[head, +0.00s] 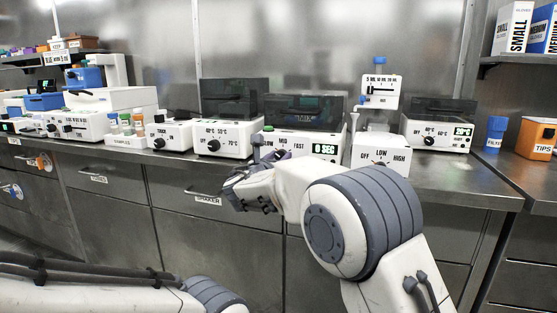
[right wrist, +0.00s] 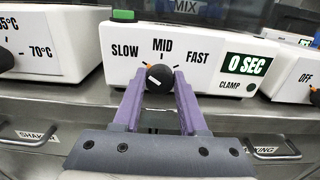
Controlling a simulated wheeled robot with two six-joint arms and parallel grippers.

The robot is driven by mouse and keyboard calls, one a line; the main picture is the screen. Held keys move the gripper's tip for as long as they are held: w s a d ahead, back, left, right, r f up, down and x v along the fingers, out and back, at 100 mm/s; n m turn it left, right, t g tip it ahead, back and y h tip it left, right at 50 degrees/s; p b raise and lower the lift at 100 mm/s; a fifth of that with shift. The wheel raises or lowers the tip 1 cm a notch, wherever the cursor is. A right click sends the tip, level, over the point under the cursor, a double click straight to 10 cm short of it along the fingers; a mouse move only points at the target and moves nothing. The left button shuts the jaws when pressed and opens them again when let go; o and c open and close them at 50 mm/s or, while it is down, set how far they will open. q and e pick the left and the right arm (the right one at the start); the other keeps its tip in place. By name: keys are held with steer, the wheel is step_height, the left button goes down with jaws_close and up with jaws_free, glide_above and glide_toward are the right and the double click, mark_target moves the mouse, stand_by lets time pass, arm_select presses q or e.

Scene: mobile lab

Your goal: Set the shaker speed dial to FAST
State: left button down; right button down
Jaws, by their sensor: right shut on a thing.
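The shaker is a white box (head: 326,135) with a dark clear lid. Its front reads SLOW, MID and FAST, and its display shows 0 SEC; it fills the middle of the right wrist view (right wrist: 205,80). The black speed dial (right wrist: 160,78) sits below MID and carries a white mark; I cannot tell clearly which label it points at. My right gripper (right wrist: 162,84) is shut on the dial, with a purple finger on each side. In the head view the right gripper (head: 263,157) reaches the shaker's front and hides the dial. My left gripper is out of view.
A TIMER box (head: 168,135) and a heater with a temperature dial (head: 222,138) stand left of the shaker. A LOW/HIGH device (head: 380,153) stands close on its right. A CLAMP knob (right wrist: 250,88) is below the display. The counter's front edge runs under the gripper.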

steer(key=m+b, duration=0.8)
steer(key=shift+f, duration=0.3)
steer(key=m+b, duration=0.3)
steer(key=m, duration=0.1)
steer(key=shift+b, duration=0.35)
steer(key=shift+m+b, duration=3.45)
steer(key=shift+m, duration=2.05)
steer(key=shift+c, duration=2.2)
jaws_free()
steer(key=shift+d, duration=0.1)
steer(key=shift+r, duration=0.1)
